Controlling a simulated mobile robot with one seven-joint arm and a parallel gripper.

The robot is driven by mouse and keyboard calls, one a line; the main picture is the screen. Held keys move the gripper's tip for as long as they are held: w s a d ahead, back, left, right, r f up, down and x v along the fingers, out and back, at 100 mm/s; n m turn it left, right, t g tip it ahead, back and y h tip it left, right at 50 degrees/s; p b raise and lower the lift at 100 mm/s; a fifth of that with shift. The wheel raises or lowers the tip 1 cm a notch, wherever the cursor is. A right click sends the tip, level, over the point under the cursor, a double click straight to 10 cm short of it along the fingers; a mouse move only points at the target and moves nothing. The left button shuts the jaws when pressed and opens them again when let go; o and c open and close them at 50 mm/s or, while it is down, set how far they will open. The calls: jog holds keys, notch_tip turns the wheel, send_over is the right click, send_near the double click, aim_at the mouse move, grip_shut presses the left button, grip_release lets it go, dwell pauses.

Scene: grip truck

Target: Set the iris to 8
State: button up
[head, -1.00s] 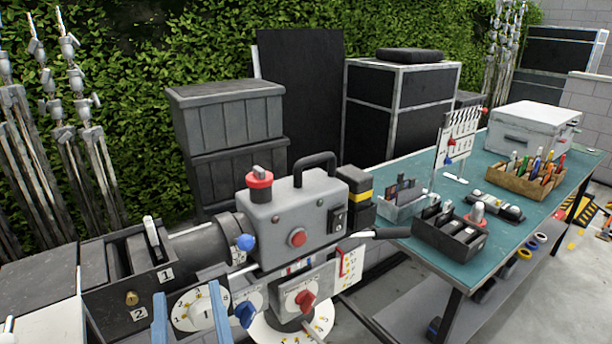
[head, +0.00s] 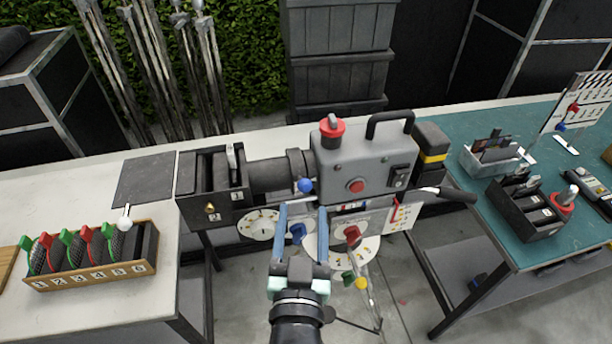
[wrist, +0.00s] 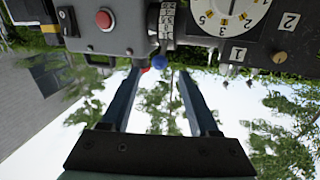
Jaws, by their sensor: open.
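The grey camera (head: 345,160) stands in the middle of the head view, with a dark lens barrel (head: 268,175) at its left. A ball-ended blue lever (head: 305,186) sits by the lens; its blue ball also shows in the wrist view (wrist: 159,62), beside a numbered strip (wrist: 167,20). A white numbered dial (head: 262,226) is below the lens and shows in the wrist view (wrist: 232,12). Which part is the iris, and its setting, I cannot tell. My gripper (head: 302,208) is open and empty, fingertips pointing at the camera, below the blue ball in the head view.
A blue knob (head: 298,231) shows between my fingers in the head view, with a red knob (head: 352,235) to the right. A matte box (head: 212,190) adjoins the lens. A wooden rack (head: 92,271) stands on the left table, a black tray (head: 530,210) on the teal table.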

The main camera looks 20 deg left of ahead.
aim_at(305, 192)
jog(key=p+x, duration=0.2)
jog(key=x, duration=0.5)
jog(key=shift+w, duration=0.2)
jog(key=shift+c, duration=0.3)
grip_shut()
dwell(0.9)
